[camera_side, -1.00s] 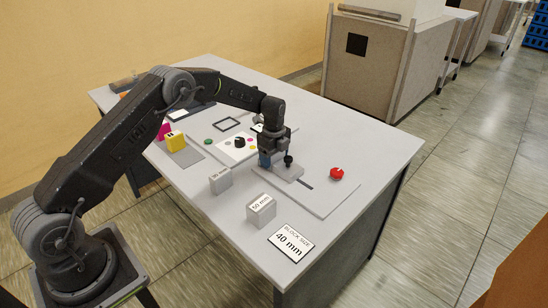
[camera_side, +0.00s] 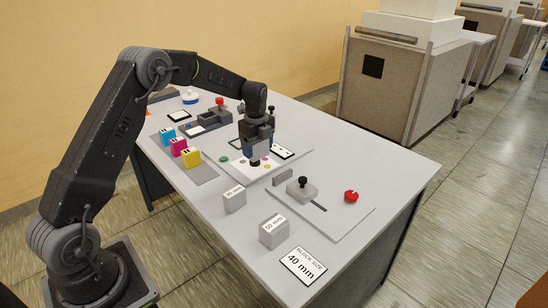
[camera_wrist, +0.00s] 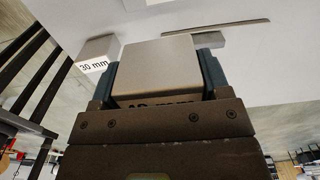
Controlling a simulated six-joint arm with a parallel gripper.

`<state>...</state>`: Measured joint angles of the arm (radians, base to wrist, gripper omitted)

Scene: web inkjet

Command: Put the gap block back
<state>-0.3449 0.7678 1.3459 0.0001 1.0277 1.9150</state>
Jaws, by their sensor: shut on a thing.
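My gripper (camera_side: 257,148) is above the white card with coloured spots, in the middle of the table. In the wrist view my gripper (camera_wrist: 168,65) is shut on a grey block (camera_wrist: 155,62), with a blue-grey finger at each side. The block's label is partly cut off and seems to read 40 mm. A 30 mm block (camera_side: 235,200) and a 50 mm block (camera_side: 273,232) stand on the near table. The 30 mm block also shows in the wrist view (camera_wrist: 97,50). A sign (camera_side: 303,265) reads "BLOCK SIZE 40 mm".
A grey plate (camera_side: 340,222) carries a slider with a black knob (camera_side: 302,188), a low grey bar (camera_side: 283,177) and a red knob (camera_side: 351,196). Cyan, magenta (camera_side: 178,146) and yellow (camera_side: 191,157) cartridges stand at left. A red-knobbed fixture (camera_side: 215,116) is behind.

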